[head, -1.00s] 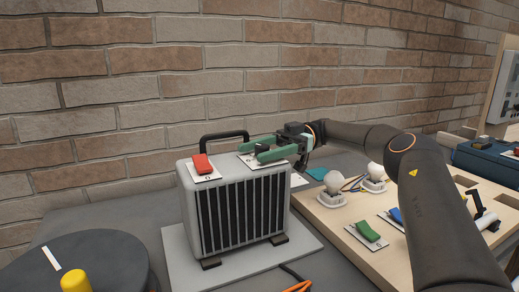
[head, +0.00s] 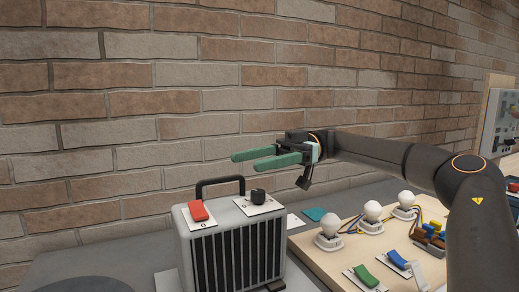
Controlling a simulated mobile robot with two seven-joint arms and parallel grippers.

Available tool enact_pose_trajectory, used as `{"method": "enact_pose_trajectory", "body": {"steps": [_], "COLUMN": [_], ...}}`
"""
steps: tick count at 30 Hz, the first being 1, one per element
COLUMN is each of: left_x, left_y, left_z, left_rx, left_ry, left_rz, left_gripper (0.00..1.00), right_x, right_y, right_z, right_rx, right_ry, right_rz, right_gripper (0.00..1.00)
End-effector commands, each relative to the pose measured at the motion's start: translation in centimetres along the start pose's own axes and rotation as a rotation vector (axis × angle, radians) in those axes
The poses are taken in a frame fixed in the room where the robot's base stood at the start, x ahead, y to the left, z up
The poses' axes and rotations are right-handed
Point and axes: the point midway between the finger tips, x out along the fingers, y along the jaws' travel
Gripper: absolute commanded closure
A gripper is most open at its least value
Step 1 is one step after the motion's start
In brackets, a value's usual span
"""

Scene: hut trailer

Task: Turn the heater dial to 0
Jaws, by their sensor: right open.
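The heater (head: 232,246) is a light grey box with a dark slatted front and a black carry handle (head: 220,182) behind its top. The black dial (head: 258,196) stands on a white plate on the right part of the heater's top; I cannot read its setting. A red switch (head: 198,211) sits on another white plate on the left part of the top. My right gripper (head: 254,158) has green fingers, open and empty, pointing left. It is above the dial and apart from it. My left gripper is not in view.
To the right, a wooden board (head: 330,265) holds several white bulbs, wires, a green switch (head: 366,276) and a blue switch (head: 397,259). A teal piece (head: 314,214) lies behind the board. A brick wall (head: 120,110) runs along the back. A dark round object (head: 75,285) is at lower left.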

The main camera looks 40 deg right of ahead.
Motion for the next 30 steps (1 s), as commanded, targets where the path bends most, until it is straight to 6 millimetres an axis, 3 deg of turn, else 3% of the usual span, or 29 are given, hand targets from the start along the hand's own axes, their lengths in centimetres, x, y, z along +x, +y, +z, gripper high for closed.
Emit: {"method": "enact_pose_trajectory", "body": {"steps": [18,30], "left_x": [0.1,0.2], "left_y": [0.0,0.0], "left_z": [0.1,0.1], "left_rx": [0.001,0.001], "left_ry": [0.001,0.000], "left_rz": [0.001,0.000], "left_gripper": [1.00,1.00], "right_x": [3.7,4.6], "right_y": [-5.3,-6.5], "right_z": [-2.8,-3.5], "right_rx": [-0.004,-0.001], "right_ry": [0.001,0.000], "right_rz": [-0.003,0.000], "right_gripper": [0.31,0.31]}}
